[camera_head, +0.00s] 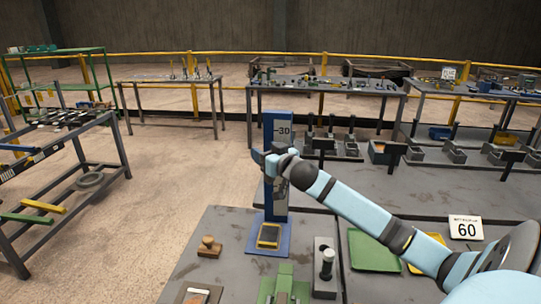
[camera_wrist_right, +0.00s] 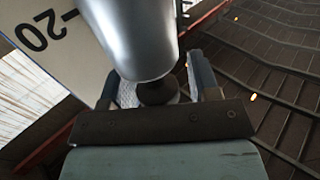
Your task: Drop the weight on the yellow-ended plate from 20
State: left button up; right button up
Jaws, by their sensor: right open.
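The blue drop tower (camera_head: 276,185) stands upright on the front table, with a 30 mark near its top. A yellow-edged plate (camera_head: 268,236) lies on its blue base. My right gripper (camera_head: 272,158) is at the tower's upper half. In the right wrist view, the bright metal weight (camera_wrist_right: 140,40) fills the upper middle, with a dark knob at its lower end between my open right fingers (camera_wrist_right: 157,88). Contact between fingers and knob cannot be told. The 20 mark (camera_wrist_right: 48,30) shows on the scale beside the weight. My left gripper is out of view.
A rack (camera_head: 60,150) stands at left.

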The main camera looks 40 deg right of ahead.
jog(key=s+a+b, duration=0.1)
jog(key=s, duration=1.2)
jog(key=shift+s+a, duration=0.25)
jog(key=shift+s, duration=0.1)
